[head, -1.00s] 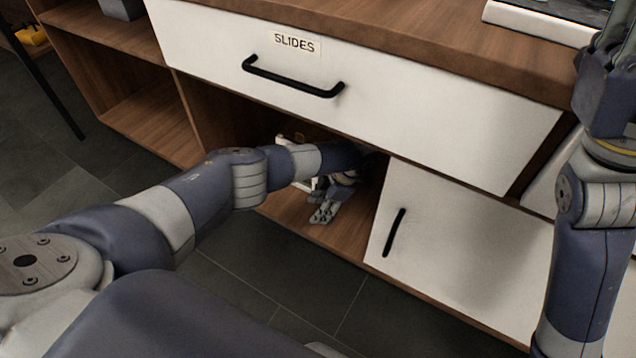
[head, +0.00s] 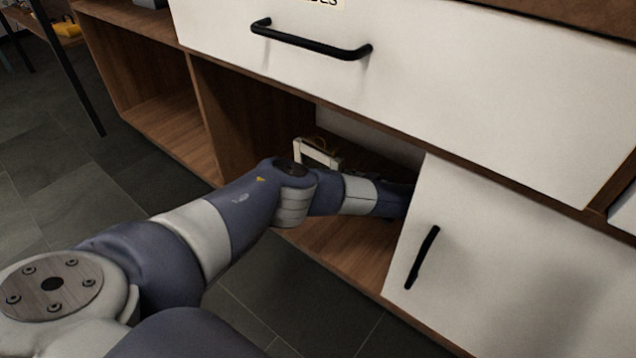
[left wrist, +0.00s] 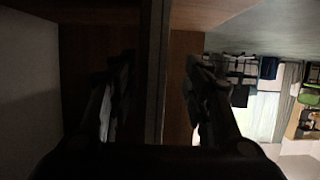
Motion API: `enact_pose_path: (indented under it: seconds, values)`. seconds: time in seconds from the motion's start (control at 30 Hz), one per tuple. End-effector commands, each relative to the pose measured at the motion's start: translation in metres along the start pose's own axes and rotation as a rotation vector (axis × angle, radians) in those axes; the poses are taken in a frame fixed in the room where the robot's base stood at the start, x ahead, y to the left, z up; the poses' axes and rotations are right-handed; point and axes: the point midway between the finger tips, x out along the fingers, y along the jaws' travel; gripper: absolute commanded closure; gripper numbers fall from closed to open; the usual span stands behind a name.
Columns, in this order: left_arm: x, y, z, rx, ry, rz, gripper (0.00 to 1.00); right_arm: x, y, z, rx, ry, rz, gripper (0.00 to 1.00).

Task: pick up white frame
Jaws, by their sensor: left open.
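The white frame (head: 318,152) stands upright in the open compartment under the drawer, partly hidden behind my left forearm. My left arm reaches into this compartment. Its gripper is out of sight in the head view, to the right of the frame and behind the white door. In the left wrist view my left gripper (left wrist: 160,80) is open, its two dark fingers wide apart. A thin vertical wooden panel edge (left wrist: 157,50) shows between the fingers. The white frame cannot be made out in that dark view. My right gripper is not in view.
The white door (head: 480,270) with a black handle bounds the compartment on the right. A white drawer (head: 440,80) is above. A wooden divider (head: 205,110) stands to the left. Open tiled floor (head: 60,190) lies in front.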

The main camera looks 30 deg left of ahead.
Motion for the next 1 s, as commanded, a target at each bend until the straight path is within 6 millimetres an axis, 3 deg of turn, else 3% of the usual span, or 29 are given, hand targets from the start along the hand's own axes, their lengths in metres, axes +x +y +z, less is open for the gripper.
enact_pose_path:
  seconds: [0.27, 0.63, 1.0]
  values:
    - [0.021, 0.002, 0.003, -0.001, -0.003, 0.001, 0.55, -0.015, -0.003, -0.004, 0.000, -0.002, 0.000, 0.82]
    - [0.061, 0.007, 0.004, -0.001, -0.003, -0.002, 0.55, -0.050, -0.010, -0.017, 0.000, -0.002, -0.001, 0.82]
    - [0.067, 0.007, 0.001, -0.001, -0.003, 0.000, 0.55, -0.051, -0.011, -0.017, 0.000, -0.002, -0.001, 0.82]
